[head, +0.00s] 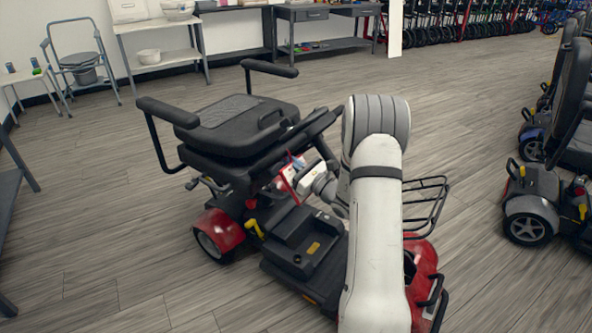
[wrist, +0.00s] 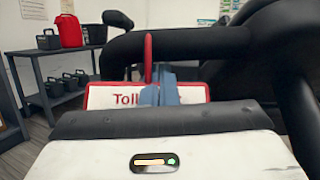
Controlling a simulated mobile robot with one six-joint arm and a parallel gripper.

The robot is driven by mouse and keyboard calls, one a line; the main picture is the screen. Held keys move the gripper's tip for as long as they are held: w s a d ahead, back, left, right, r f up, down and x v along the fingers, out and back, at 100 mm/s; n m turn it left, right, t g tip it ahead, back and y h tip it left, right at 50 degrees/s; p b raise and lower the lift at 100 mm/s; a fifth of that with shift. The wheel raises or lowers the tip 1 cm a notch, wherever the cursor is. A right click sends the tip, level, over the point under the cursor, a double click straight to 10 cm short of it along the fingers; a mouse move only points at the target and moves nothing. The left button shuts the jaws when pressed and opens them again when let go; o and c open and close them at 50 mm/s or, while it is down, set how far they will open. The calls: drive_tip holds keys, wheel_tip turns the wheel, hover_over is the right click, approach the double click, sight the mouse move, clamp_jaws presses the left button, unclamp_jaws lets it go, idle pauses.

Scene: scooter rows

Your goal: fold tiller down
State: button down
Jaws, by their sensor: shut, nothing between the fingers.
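The red scooter (head: 228,228) with its black seat (head: 235,125) stands mid-floor in the head view. Black bars (head: 318,122), seemingly the tiller's handle, slant beside the seat's right edge. My arm hides much of the tiller, so I cannot tell its exact angle. My gripper (head: 297,163) is shut and empty close to these bars. In the wrist view its blue-grey fingers (wrist: 162,80) are together just below a thick black curved bar (wrist: 185,45). A white tag with red edging (wrist: 110,96), lettered "Toll", shows behind the fingers, with a red loop at the bar.
The scooter's black wire basket (head: 425,205) is right of my arm. More scooters (head: 535,205) stand at the right edge. Shelves (head: 160,45) and a commode chair (head: 82,65) line the back wall. The floor left of the scooter is clear.

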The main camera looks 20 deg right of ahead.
drive_tip(key=shift+w, duration=0.1)
drive_tip(key=shift+s+d+r+p, duration=0.25)
drive_tip(key=shift+s+r+p, duration=0.1)
drive_tip(key=shift+s+r, duration=0.15)
drive_tip(key=shift+s+d+r+p, duration=0.25)
drive_tip(key=shift+s+r+p, duration=0.1)
drive_tip(key=shift+r, duration=0.15)
